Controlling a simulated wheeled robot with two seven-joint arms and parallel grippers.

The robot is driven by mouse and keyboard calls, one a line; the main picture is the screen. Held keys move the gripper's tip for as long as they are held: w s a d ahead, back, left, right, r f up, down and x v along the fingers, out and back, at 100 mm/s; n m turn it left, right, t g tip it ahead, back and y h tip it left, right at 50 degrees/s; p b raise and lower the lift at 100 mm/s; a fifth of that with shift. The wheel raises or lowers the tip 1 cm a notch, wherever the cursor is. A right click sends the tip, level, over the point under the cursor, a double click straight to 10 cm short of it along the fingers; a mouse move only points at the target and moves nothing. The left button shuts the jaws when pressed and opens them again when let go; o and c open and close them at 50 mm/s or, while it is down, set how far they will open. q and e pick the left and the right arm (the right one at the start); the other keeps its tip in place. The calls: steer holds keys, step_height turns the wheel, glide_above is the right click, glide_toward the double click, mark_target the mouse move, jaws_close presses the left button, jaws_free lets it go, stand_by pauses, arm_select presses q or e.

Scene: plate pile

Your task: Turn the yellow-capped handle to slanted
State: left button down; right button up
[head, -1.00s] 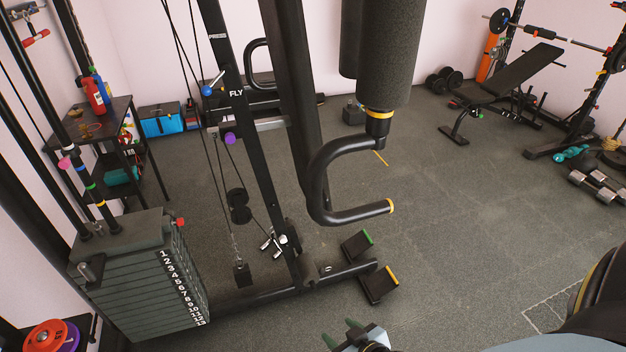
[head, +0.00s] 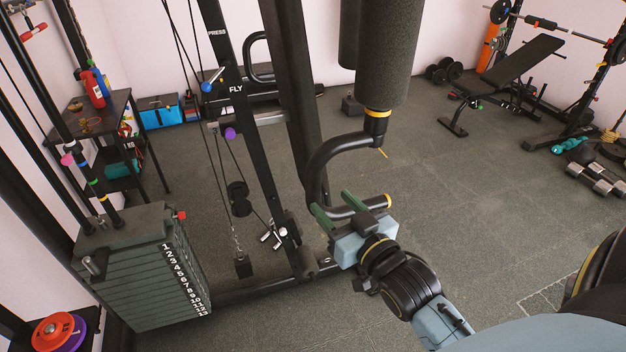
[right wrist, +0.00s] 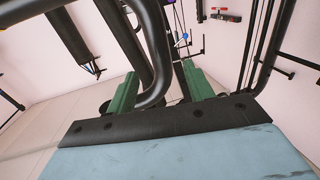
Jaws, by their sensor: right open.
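The yellow-capped handle (head: 330,152) is a bent black tube below a dark foam roller (head: 388,55) in the head view. Its lower bar runs right to a yellow end cap (head: 389,201). My right gripper (head: 337,208) is at this lower bar, its two green fingers apart and pointing up and left. The gripper body hides part of the bar. In the right wrist view the bent black tube (right wrist: 158,85) appears between the open fingers. I cannot tell whether they touch it. My left gripper is out of view.
The machine's black upright (head: 300,110) stands left of the handle, with a selector lever marked PRESS and FLY. A weight stack (head: 140,270) is at the lower left. A bench (head: 520,65) and dumbbells (head: 595,180) are at the right. The middle floor is clear.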

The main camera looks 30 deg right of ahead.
mark_target(318, 188)
steer(key=w, duration=0.8)
steer(key=shift+w+d, duration=0.15)
steer(key=shift+w, duration=0.1)
jaws_close()
